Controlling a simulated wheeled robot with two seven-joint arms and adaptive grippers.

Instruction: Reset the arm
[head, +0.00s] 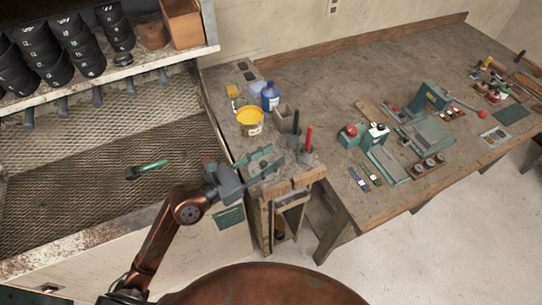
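My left gripper (268,160) reaches in from the lower left on a copper-brown arm. Its grey body is near the left end of the small bench, and its fingers point right and slightly up, over the bench's front part. The fingers look spread, with a gap between them. A teal-green strip shows along the upper finger; I cannot tell whether it is part of the gripper or a thing behind it. I see nothing clearly held. My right gripper is not in view.
A green-handled tool (147,170) lies on the mesh shelf (90,195) at left. A yellow can (250,121), a blue bottle (270,96) and a red-handled tool (308,140) stand near the gripper. Green machines (428,97) occupy the large bench (340,85) at right.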

